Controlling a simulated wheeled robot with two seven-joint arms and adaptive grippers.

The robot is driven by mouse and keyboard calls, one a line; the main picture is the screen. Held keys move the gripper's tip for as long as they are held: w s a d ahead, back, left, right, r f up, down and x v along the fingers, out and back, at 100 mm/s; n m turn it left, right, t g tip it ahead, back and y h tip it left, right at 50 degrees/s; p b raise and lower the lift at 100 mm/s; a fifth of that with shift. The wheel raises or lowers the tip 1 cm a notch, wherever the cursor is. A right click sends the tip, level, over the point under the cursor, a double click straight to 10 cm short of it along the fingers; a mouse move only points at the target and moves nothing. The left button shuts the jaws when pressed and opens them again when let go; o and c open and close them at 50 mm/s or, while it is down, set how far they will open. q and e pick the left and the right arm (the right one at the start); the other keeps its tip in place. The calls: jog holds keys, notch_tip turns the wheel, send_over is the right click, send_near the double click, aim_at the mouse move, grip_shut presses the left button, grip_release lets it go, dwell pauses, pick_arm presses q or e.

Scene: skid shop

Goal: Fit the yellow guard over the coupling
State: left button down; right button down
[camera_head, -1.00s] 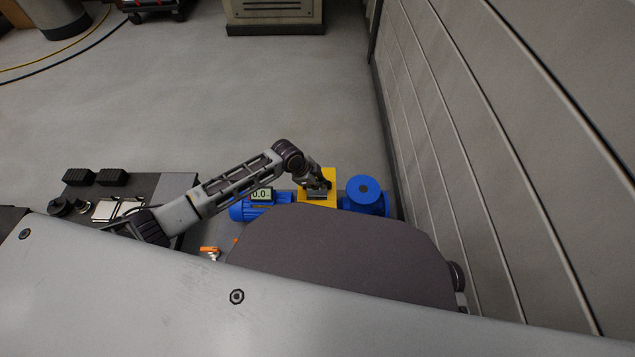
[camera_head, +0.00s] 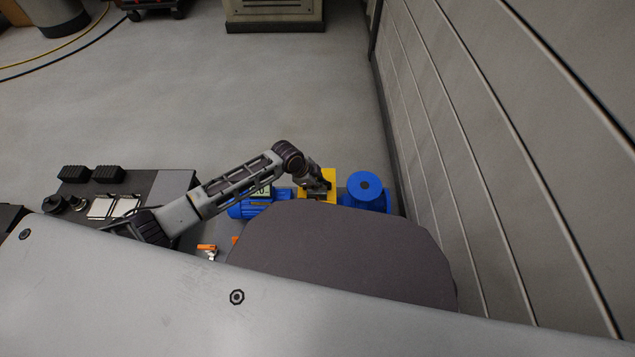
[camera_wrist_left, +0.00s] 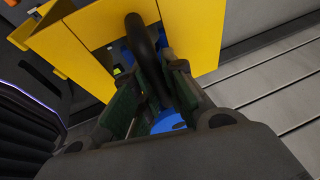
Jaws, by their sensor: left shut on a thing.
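The yellow guard (camera_head: 331,176) is between the blue motor (camera_head: 248,209) on its left and the blue pump (camera_head: 366,190) on its right in the head view. My left gripper (camera_head: 318,187) is at the guard. In the left wrist view, my left gripper (camera_wrist_left: 155,85) is shut on the black curved handle (camera_wrist_left: 140,32) of the yellow guard (camera_wrist_left: 85,45). Blue parts show through the guard's opening. The coupling is hidden, and I cannot tell how the guard sits over it. My right gripper is not in view.
A dark bench (camera_head: 172,186) with black blocks (camera_head: 107,174) and pale plates stands at the left. An orange-handled part (camera_head: 207,247) is near my body. A panelled wall (camera_head: 480,130) is close on the right.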

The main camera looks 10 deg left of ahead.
aim_at(317, 193)
pick_arm(q)
jog(key=shift+f+b, duration=1.15)
jog(key=shift+f, duration=1.2)
jog(key=shift+s+d+f+p, duration=0.1)
jog(key=shift+s+p, duration=0.05)
jog(key=shift+p, duration=0.2)
jog(key=shift+f, duration=0.15)
jog(key=shift+f, duration=0.5)
dwell(1.1)
jog(key=c, duration=1.4)
grip_release()
jog(key=shift+s, duration=0.1)
jog(key=shift+o, duration=0.2)
jog(key=shift+f, duration=0.1)
jog(key=o, duration=0.4)
jog(key=shift+o, duration=0.2)
